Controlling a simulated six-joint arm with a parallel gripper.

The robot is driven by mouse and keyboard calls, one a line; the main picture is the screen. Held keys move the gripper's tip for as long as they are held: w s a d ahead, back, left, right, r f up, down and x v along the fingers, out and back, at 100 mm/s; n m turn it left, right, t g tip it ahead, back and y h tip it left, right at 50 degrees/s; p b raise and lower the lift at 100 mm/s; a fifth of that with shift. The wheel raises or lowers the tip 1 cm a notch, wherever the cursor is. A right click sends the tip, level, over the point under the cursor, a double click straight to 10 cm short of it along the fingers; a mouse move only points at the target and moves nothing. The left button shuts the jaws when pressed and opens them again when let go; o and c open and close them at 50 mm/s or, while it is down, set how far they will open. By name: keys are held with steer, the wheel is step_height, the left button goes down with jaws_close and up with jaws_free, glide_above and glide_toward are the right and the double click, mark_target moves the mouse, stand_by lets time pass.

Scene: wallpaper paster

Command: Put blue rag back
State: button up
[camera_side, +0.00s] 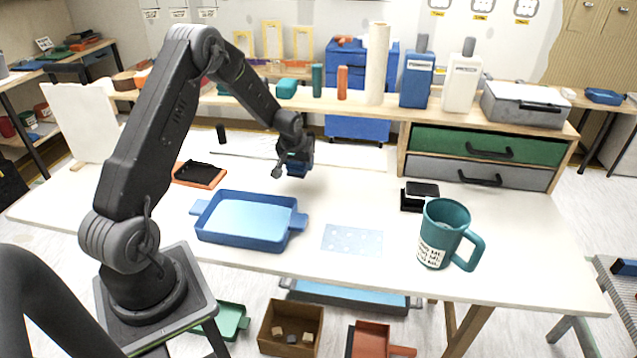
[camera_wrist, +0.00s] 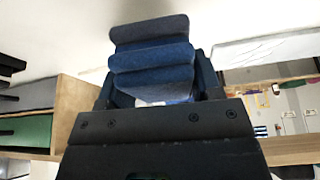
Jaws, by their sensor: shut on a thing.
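The blue rag (camera_wrist: 152,62) is a folded, layered bundle of cloth. In the wrist view it sits between the two dark fingers of my gripper (camera_wrist: 155,85), which is shut on it. In the side view my gripper (camera_side: 292,158) hangs above the white table, behind the blue tray, and the rag (camera_side: 300,168) shows as a small dark blue patch at its end. Whether the rag touches the table I cannot tell. The blue tray (camera_side: 205,231) with two handles holds a flat light blue layer.
A teal mug (camera_side: 437,236) stands at the front right, with a black block (camera_side: 413,203) behind it. A pale patterned sheet (camera_side: 352,240) lies flat in front.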

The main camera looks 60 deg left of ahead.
glide_above(320, 188)
steer(key=s, duration=0.1)
steer(key=f, duration=0.3)
steer(key=shift+d+f, duration=0.3)
steer(key=shift+d, duration=0.05)
steer(key=shift+f, duration=1.7)
steer(key=shift+f, duration=0.3)
steer(key=o, duration=1)
steer(key=shift+c, duration=0.2)
